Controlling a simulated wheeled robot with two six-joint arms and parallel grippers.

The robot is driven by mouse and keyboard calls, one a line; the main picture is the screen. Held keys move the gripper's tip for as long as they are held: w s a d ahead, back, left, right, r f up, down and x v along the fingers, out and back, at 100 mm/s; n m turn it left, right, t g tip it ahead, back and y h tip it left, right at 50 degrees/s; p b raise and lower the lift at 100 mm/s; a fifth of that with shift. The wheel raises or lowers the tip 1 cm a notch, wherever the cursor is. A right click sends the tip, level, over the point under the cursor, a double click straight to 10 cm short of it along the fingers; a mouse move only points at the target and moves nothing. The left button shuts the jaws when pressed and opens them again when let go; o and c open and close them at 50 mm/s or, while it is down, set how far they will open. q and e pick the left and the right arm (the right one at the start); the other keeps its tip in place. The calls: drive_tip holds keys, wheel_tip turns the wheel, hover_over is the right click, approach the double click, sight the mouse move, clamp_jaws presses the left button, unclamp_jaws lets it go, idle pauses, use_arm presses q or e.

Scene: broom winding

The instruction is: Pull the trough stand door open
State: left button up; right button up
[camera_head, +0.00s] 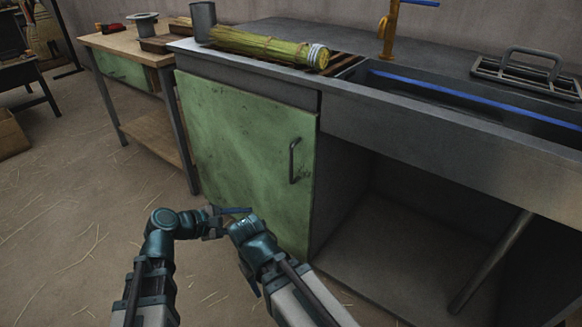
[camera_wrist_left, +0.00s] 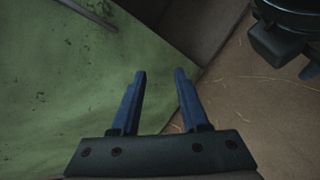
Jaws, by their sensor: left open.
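The green trough stand door (camera_head: 235,140) is at the left of the sink unit, upright. It looks closed or nearly so. Its dark vertical handle (camera_head: 294,160) is near its right edge. My left gripper (camera_head: 237,210) is in front of the door's lower part, below and left of the handle. In the left wrist view its two blue fingers (camera_wrist_left: 160,78) are apart with nothing between them. The door (camera_wrist_left: 60,100) fills the left there, and a bar that looks like the handle (camera_wrist_left: 90,12) shows at the top. My right arm is beside the left gripper; its fingers cannot be made out.
The sink unit's open bay (camera_head: 400,220), with a slanted pole (camera_head: 490,262), lies right of the door. A straw bundle (camera_head: 265,46) and a grey cup (camera_head: 203,20) are on top. A wooden workbench (camera_head: 125,42) stands left. The floor (camera_head: 80,220) before the door is clear apart from straw.

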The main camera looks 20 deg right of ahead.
use_arm(q)
drive_tip(key=w+d+r+n+t+h, duration=0.2)
drive_tip(key=r+n, duration=0.3)
drive_tip(key=w+d+r+n+t+h, duration=0.1)
drive_tip(key=w+r+n+t+h, duration=0.15)
drive_tip(key=r+n, duration=0.3)
drive_tip(key=shift+m+g, duration=0.35)
drive_tip(key=shift+g, duration=0.1)
drive_tip(key=x, duration=0.9)
drive_tip(key=s+x, duration=0.1)
drive_tip(key=x, duration=0.3)
drive_tip(key=shift+w+d, duration=0.1)
drive_tip(key=shift+d, duration=0.45)
drive_tip(key=shift+c, duration=0.3)
clamp_jaws()
